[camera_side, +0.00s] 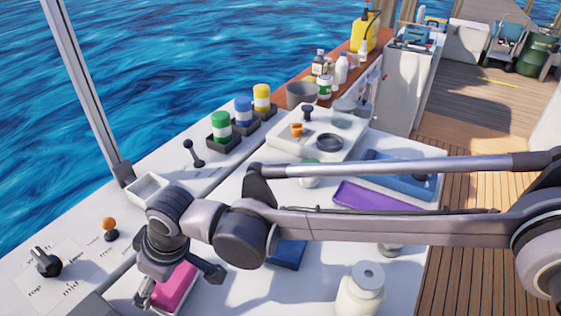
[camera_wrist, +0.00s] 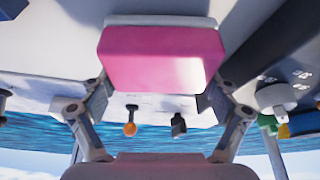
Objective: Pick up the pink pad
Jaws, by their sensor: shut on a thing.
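The pink pad (camera_side: 175,287) is a block with a pale backing layer, at the lower left of the side view. In the wrist view the pink pad (camera_wrist: 160,60) fills the upper middle, with its pale layer along the top edge. My gripper (camera_side: 168,290) points down over the pad at the near left of the white work surface. In the wrist view the two fingers of my gripper (camera_wrist: 158,100) are closed on the pad's left and right sides. The side view does not show clearly whether the pad is clear of the surface.
A blue pad (camera_side: 287,254) lies right of my gripper, partly behind my arm. A white jar (camera_side: 361,290) stands at the front. A purple mat (camera_side: 372,198) lies behind my arm. An orange-knobbed lever (camera_side: 110,228) and a black knob (camera_side: 46,262) stand at the left.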

